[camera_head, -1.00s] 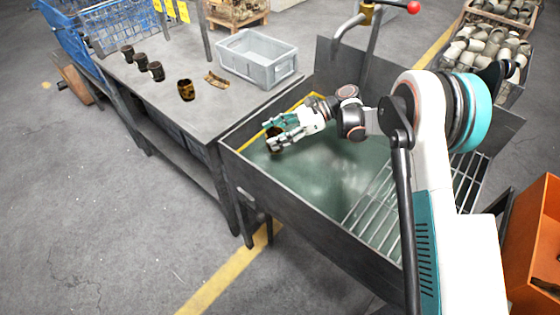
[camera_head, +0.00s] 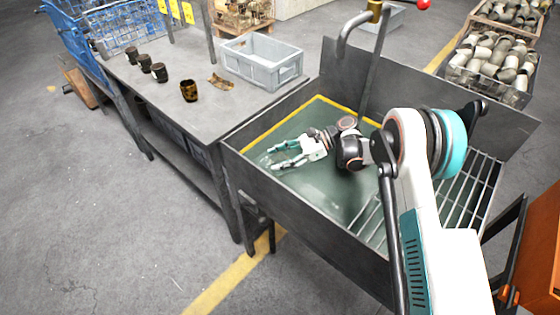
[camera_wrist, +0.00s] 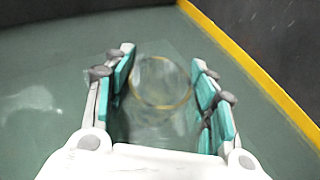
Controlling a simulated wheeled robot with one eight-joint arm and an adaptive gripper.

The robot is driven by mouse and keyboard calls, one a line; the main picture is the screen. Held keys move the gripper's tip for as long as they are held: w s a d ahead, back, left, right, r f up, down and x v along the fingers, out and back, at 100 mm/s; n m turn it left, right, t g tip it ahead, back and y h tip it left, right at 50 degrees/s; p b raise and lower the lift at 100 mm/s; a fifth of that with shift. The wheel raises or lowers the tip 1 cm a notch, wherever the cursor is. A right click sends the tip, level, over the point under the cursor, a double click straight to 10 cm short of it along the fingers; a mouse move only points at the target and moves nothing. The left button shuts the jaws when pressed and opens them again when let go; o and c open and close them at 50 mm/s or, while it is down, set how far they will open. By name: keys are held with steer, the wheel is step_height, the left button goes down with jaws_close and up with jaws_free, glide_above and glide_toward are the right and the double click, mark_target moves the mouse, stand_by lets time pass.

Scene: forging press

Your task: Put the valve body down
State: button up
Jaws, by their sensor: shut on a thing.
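My gripper (camera_head: 270,158) is low inside the dark metal tank (camera_head: 300,214), at the green surface of its liquid (camera_head: 340,190). In the wrist view the two teal-padded fingers (camera_wrist: 162,62) stand either side of the valve body (camera_wrist: 160,84). It shows only as a faint, blurred round outline with a yellowish rim, seemingly under the liquid. The gripper is shut on it. In the head view I cannot make the valve body out. Whether it touches the tank floor cannot be told.
Left of the tank, a steel table (camera_head: 190,118) holds several dark and brown cup-like parts (camera_head: 189,91), a curved brown piece (camera_head: 220,82) and a grey bin (camera_head: 262,62). A metal grate (camera_head: 465,195) lies at the tank's right. A pipe with a red knob (camera_head: 424,4) stands behind.

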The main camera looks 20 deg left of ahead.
steer(key=o, duration=1.4)
steer(key=shift+f, duration=0.1)
steer(key=shift+c, duration=0.2)
steer(key=shift+w+d+r, duration=0.1)
steer(key=shift+d+r, duration=0.05)
steer(key=shift+r, duration=0.05)
steer(key=shift+p+v, duration=1.35)
steer(key=shift+v, duration=2.2)
